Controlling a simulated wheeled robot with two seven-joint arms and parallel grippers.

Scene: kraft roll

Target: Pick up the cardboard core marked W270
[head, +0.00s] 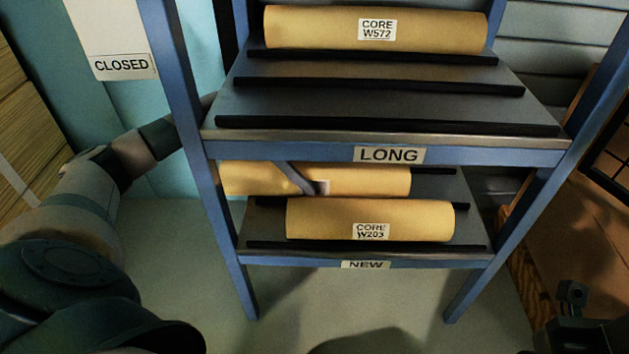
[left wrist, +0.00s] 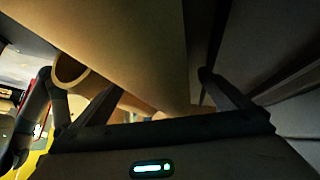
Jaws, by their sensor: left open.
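No label reading W270 can be read. On the lower shelf, a tan core (head: 375,180) lies at the back, its label mostly hidden behind a grey finger of my left gripper (head: 300,186). In front of it lies the core marked W203 (head: 370,218). The left wrist view shows my open left gripper (left wrist: 160,80) with its fingers apart and a large tan core (left wrist: 130,35) close, partly between them. A second core's open end (left wrist: 70,70) shows beyond the left finger. I cannot tell whether the fingers touch a core.
The core marked W572 (head: 430,30) lies on the upper shelf, labelled LONG (head: 390,155), over the lower shelf labelled NEW (head: 366,265). A blue post (head: 178,75) stands near my left arm. Black strips cross both shelves. A CLOSED sign (head: 122,66) hangs at left.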

